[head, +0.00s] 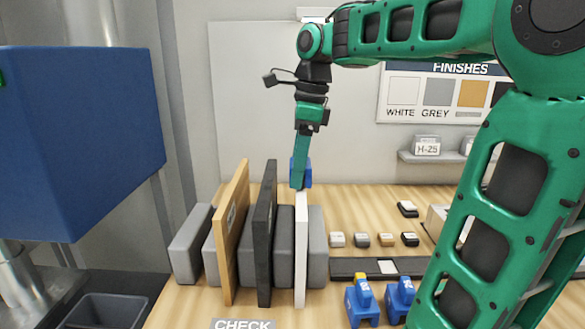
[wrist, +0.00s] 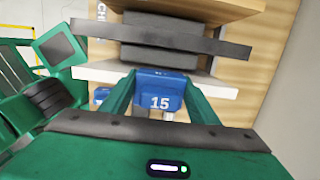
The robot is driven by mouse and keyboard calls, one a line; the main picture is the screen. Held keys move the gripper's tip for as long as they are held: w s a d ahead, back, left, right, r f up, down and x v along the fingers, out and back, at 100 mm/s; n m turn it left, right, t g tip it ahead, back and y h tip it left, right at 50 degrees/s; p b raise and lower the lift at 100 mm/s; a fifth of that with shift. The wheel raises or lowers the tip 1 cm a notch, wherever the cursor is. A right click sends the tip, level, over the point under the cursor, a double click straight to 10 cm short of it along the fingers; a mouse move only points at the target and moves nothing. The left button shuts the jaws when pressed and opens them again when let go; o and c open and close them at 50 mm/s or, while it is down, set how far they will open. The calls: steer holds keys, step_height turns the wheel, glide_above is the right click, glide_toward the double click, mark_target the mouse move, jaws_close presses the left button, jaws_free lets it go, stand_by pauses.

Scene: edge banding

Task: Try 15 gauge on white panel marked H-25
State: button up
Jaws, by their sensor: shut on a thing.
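My gripper (head: 301,184) is shut on a blue gauge (wrist: 158,82) marked 15, which sits between the two fingers in the wrist view. In the head view the gauge (head: 308,173) is partly hidden behind the gripper. The white panel (head: 301,255) stands upright on edge between grey blocks, directly below my gripper. In the wrist view the white panel (wrist: 212,87) runs across just beyond the gauge, whose body overlaps it. I cannot tell whether gauge and panel touch. No mark is readable on the white panel.
A black panel (head: 265,240) and a wood-coloured panel (head: 234,235) stand left of it. Two blue gauges (head: 362,303) (head: 399,298) stand at the front right. Several small sample blocks (head: 360,240) lie to the right. An H-25 tag (head: 427,147) sits on a wall shelf.

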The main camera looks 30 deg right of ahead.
steer(key=shift+f, duration=0.3)
stand_by(0.4)
steer(key=o, duration=1.2)
steer(key=shift+r, duration=4.1)
